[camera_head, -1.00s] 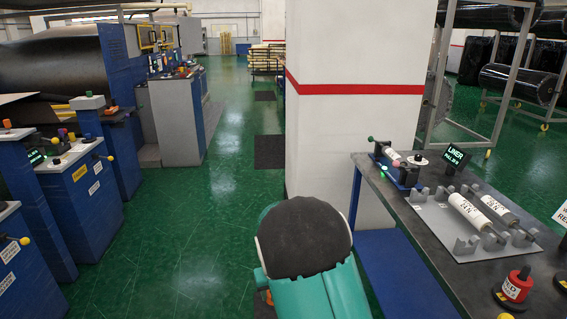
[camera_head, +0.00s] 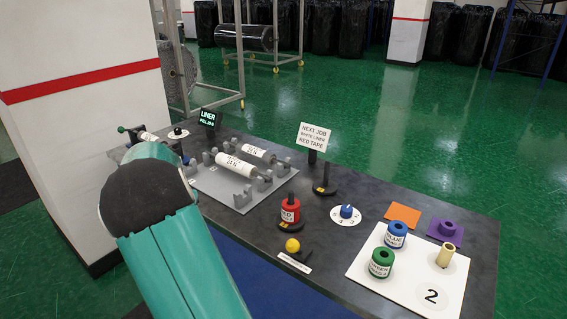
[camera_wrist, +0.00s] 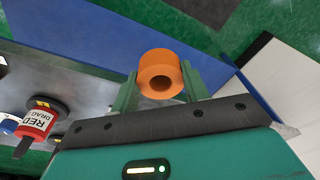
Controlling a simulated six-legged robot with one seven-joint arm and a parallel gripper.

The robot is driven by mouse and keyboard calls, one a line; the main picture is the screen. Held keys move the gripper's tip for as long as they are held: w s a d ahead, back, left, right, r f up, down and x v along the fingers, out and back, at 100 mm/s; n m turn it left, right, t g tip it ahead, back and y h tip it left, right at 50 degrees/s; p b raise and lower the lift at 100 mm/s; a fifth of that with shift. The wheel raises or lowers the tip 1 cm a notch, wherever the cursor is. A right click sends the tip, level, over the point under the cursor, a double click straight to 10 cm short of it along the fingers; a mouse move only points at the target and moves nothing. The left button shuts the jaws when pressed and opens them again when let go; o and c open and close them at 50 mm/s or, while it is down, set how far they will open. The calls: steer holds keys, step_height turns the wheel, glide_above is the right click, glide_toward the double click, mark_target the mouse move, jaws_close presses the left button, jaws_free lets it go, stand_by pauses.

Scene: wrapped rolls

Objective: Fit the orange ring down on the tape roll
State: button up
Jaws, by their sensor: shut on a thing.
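In the wrist view the orange ring (camera_wrist: 158,62), a thick short sleeve with a round hole, is held between the two green fingers of my gripper (camera_wrist: 159,86). The ring is clear of the table, in front of the blue table side. In the head view my arm covers the left of the table and my gripper is hidden. Tape rolls on the table are a red one (camera_head: 290,212) on a black stand, a blue one (camera_head: 396,234) and a green one (camera_head: 381,262) on a white board. The red one also shows in the wrist view (camera_wrist: 38,122).
The white board (camera_head: 404,296), marked 2, also bears a tan cylinder (camera_head: 445,256). Behind it lie a bare orange square (camera_head: 402,215) and a purple ring (camera_head: 447,228) on a purple square. A yellow knob (camera_head: 292,245), a blue dial (camera_head: 347,212) and a sign (camera_head: 312,138) stand nearby.

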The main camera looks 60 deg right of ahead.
steer(key=s+d+r+m+g, duration=0.1)
steer(key=s+d+r+m, duration=0.5)
steer(key=s+d, duration=0.6)
steer(key=s+d+r+m, duration=0.6)
steer(key=s+d+r, duration=0.2)
steer(key=s+d, duration=0.3)
steer(key=shift+s+d+g, duration=0.35)
steer(key=shift+s+g, duration=0.05)
steer(key=shift+s, duration=0.15)
glide_above(290, 192)
steer(key=shift+f, duration=3)
steer(key=shift+f, duration=2.8)
steer(key=o, duration=1.1)
steer(key=shift+o, duration=0.2)
